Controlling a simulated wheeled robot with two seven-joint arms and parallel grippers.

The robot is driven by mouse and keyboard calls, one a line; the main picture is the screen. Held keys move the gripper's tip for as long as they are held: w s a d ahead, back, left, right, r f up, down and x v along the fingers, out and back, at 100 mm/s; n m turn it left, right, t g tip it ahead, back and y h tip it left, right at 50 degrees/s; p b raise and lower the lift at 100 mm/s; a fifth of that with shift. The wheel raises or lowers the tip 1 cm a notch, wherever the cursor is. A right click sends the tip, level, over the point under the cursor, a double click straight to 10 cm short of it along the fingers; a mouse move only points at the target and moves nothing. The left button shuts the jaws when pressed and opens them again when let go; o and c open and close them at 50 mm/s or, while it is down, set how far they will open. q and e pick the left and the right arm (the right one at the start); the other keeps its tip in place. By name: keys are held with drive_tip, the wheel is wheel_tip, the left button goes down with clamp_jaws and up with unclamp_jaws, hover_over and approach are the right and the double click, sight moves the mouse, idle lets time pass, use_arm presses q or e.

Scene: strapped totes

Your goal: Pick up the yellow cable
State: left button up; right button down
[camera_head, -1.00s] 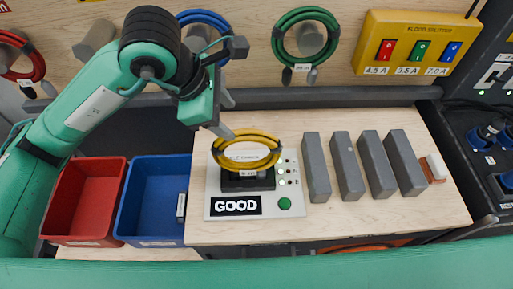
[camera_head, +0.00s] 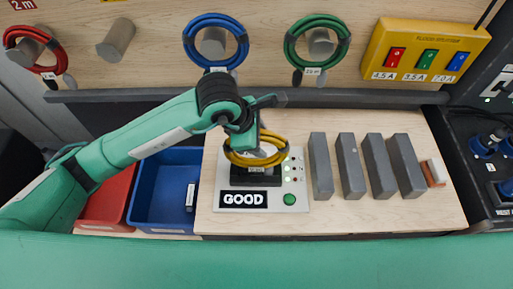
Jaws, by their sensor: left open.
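The yellow cable (camera_head: 278,157) is a coiled loop with dark wraps. It lies on the black block of the white tester (camera_head: 228,202), whose label reads GOOD, in the middle of the bench. My left gripper (camera_head: 262,152) is open and reaches down at the cable's loop from above. The wrist hides the back of the coil, and I cannot tell whether the fingers touch it. My right gripper is not in view.
Several grey blocks (camera_head: 320,165) stand right of the tester. A blue bin (camera_head: 134,212) and a red bin (camera_head: 106,205) sit at the left. Red (camera_head: 64,52), blue (camera_head: 241,42) and green (camera_head: 291,48) cables hang on the back wall. A yellow splitter box (camera_head: 440,28) is at upper right.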

use_arm(q)
clamp_jaws()
idle(1.4)
